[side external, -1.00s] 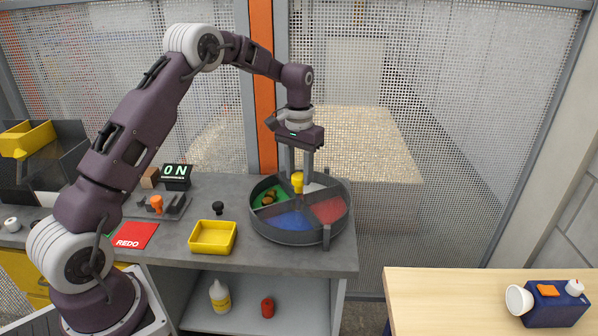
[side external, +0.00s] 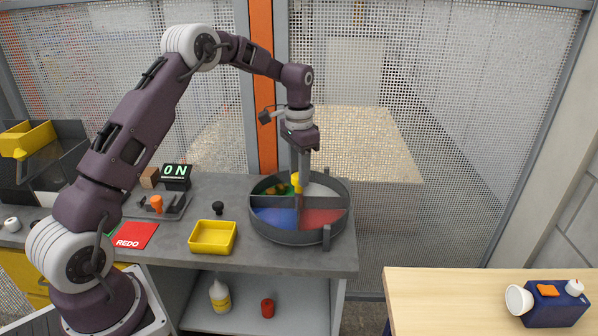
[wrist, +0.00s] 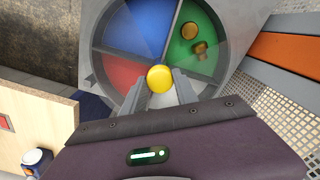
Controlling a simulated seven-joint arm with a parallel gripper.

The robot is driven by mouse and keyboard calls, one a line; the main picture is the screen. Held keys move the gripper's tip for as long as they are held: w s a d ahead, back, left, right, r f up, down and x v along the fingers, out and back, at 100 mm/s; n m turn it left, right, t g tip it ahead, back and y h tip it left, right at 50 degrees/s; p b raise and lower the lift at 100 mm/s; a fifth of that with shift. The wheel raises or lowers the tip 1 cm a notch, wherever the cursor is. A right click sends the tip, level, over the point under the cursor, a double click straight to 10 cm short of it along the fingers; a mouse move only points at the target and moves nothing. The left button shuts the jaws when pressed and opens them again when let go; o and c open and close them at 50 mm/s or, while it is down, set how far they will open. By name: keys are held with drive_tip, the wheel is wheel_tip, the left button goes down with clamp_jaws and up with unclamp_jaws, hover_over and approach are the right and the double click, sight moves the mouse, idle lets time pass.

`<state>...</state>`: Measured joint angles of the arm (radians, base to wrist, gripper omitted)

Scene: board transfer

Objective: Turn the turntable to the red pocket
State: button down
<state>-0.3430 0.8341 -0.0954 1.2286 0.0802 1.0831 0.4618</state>
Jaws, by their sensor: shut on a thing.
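The turntable (side external: 262,229) is a grey round tray on the bench, split by walls into pockets. The red pocket (side external: 322,217) lies at the front right and the blue pocket (side external: 275,216) at the front left. The green pocket (side external: 268,187) is at the back left and holds small brownish-gold pieces (wrist: 199,47). A pale pocket (side external: 318,190) is at the back right. My gripper (side external: 298,180) points down at the turntable's centre, shut on the yellow knob (wrist: 159,79). In the wrist view the knob sits between the fingertips; its lower part is hidden.
A yellow tray (side external: 213,236), a black knob (side external: 218,208), a red REDO card (side external: 135,235) and an orange-topped lever (side external: 156,203) lie left of the turntable. A display (side external: 175,176) reads ON. Mesh fencing (side external: 460,120) stands behind. A wooden table (side external: 440,300) is at the lower right.

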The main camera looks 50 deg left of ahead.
drive_tip(key=shift+r+m, duration=0.1)
drive_tip(key=shift+m, duration=4.6)
drive_tip(key=c, duration=0.9)
unclamp_jaws()
drive_tip(key=shift+c, duration=0.2)
